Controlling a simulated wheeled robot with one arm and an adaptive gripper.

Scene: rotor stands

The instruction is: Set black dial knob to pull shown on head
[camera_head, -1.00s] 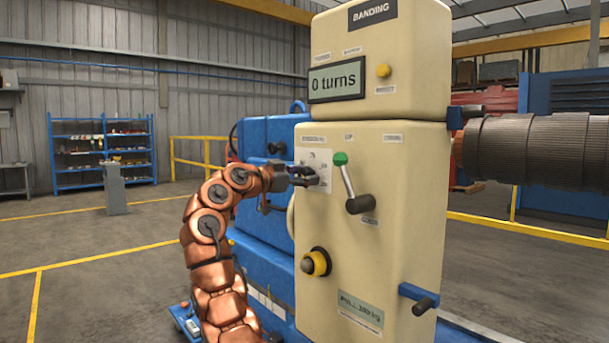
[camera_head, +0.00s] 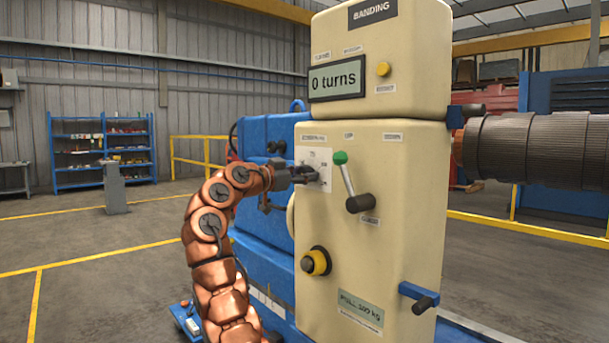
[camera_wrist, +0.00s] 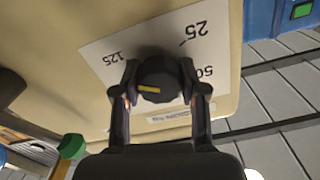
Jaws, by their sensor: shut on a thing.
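The black dial knob (camera_wrist: 158,78) sits on a white scale plate (camera_wrist: 105,62) on the cream cabinet, between my gripper's fingers (camera_wrist: 160,88) in the wrist view. In the head view my gripper (camera_head: 306,174) is shut at the plate and covers the knob. The head's lower label (camera_head: 360,310) reads "PULL 300 kg", though the digits are small.
A green-tipped lever (camera_head: 348,182) stands close right of the plate. The display (camera_head: 337,79) reads "0 turns". A ribbed drum (camera_head: 535,150) is at right. Open floor lies to the left.

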